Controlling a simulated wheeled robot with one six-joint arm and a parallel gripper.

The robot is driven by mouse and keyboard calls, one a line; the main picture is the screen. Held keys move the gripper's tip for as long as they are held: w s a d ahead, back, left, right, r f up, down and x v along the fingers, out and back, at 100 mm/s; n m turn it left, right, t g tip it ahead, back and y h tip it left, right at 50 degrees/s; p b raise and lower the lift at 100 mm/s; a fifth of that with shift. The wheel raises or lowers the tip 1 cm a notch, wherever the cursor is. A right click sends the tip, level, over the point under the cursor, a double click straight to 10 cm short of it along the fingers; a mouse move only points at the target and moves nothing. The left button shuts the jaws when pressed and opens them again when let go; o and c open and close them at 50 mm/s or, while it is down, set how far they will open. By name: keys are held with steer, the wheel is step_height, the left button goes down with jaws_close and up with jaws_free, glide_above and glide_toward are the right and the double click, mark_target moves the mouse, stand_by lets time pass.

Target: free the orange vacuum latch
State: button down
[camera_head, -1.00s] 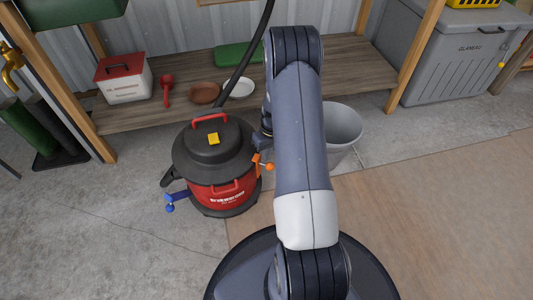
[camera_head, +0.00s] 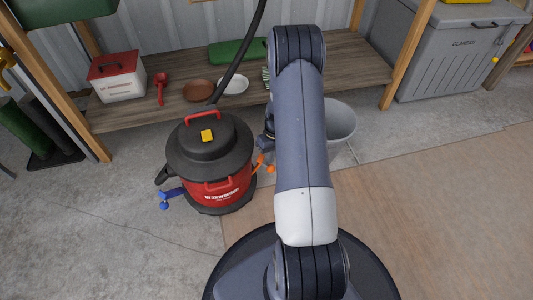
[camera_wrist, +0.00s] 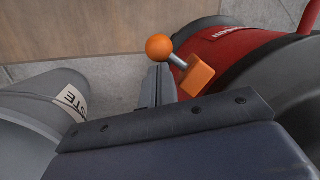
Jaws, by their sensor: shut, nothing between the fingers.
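The shop vacuum (camera_head: 212,150) has a black lid and a red drum and stands on the concrete floor left of my arm. Its orange latch (camera_head: 260,161) sticks out on the drum's right side, partly hidden by my arm. In the wrist view the latch (camera_wrist: 181,61) shows an orange ball, a metal rod and an orange block beside the red drum. My gripper (camera_wrist: 158,78) is shut and empty, its fingers just left of the rod and below the ball. I cannot tell whether they touch it. A blue latch (camera_head: 171,196) is on the drum's left side.
A grey waste bin (camera_head: 341,130) stands close to the right of the vacuum and shows at left in the wrist view (camera_wrist: 35,110). A wooden shelf (camera_head: 340,65) is behind. A black hose (camera_head: 240,62) rises from the lid. Floor in front is clear.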

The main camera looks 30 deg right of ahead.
steer(key=shift+s+d+f+b, duration=0.2)
steer(key=shift+s+d+f, duration=0.3)
steer(key=shift+f, duration=0.1)
steer(key=shift+s+d+f+b, duration=0.2)
steer(key=shift+s+d+f, duration=0.15)
steer(key=shift+s+f, duration=0.2)
steer(key=shift+w, duration=0.15)
steer(key=shift+w+a+r, duration=0.1)
steer(key=shift+w+a, duration=0.4)
steer(key=shift+a, duration=0.05)
